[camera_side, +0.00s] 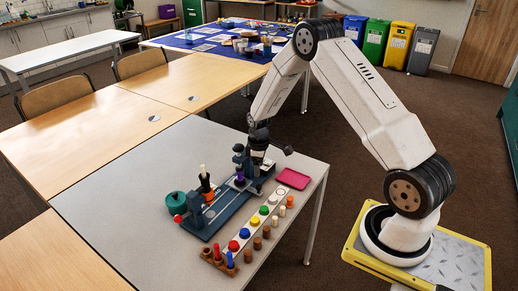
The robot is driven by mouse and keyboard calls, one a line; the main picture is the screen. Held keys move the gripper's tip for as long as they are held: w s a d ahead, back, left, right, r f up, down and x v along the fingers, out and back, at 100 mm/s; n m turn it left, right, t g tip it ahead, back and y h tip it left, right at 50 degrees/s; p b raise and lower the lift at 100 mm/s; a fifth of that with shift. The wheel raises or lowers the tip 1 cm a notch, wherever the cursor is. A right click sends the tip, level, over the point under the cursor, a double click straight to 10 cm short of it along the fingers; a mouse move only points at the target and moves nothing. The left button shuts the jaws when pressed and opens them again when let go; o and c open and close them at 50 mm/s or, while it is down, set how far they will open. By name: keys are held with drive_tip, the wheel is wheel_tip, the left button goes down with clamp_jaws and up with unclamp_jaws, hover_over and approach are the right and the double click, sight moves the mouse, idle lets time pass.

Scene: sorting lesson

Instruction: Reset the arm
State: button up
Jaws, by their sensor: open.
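My gripper (259,150) is small and dark at the low end of my white arm. It points down over the right part of the grey table (120,215), close above or beside the dark end of a blue-grey fixture (218,208). Its fingers are too small to make out clearly, and I cannot tell whether they touch the fixture. I see nothing clearly held in it.
The fixture carries a green round part (176,203) and a black upright piece (204,182). A white strip (258,228) holds several coloured pegs. A pink tray (293,179) lies near the table's right edge. The table's left part is clear.

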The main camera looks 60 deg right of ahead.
drive_tip(key=s+a+r+m+t, duration=0.15)
drive_tip(key=s+a+r, duration=0.35)
drive_tip(key=a+r, duration=0.55)
drive_tip(key=s+a+r+m, duration=0.3)
drive_tip(key=s+a+r, duration=0.2)
drive_tip(key=s+a, duration=0.3)
drive_tip(key=s+t, duration=0.1)
drive_tip(key=s, duration=0.1)
drive_tip(key=shift+s, duration=0.35)
